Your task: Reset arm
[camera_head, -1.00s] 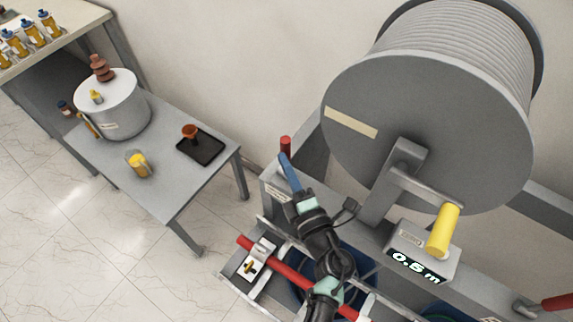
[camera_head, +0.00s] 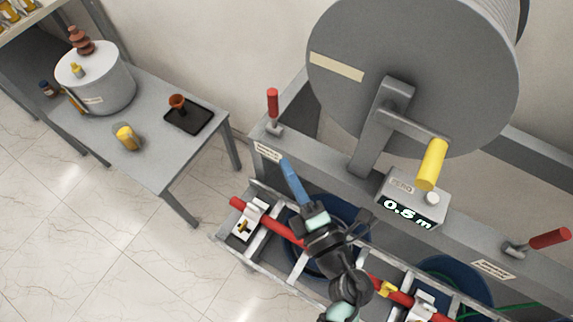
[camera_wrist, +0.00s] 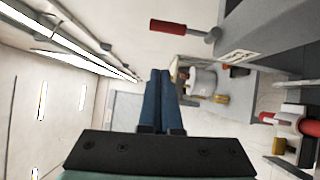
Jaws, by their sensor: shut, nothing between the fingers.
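My gripper (camera_head: 287,163) is shut and empty, its two blue fingers pressed together. In the head view it hangs in front of the grey machine frame, over the rail with the red bar, apart from both as far as I can tell. The wrist view shows the shut blue fingers (camera_wrist: 160,78) pointing into open space, with nothing between them.
A large grey cable drum (camera_head: 410,70) with a yellow crank handle (camera_head: 431,165) stands behind. A "0.5 m" counter (camera_head: 415,203) sits below it. Red-handled levers (camera_head: 272,103) (camera_head: 549,238) flank it. A table (camera_head: 160,165) with a transformer tank (camera_head: 98,82) stands left; floor between is clear.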

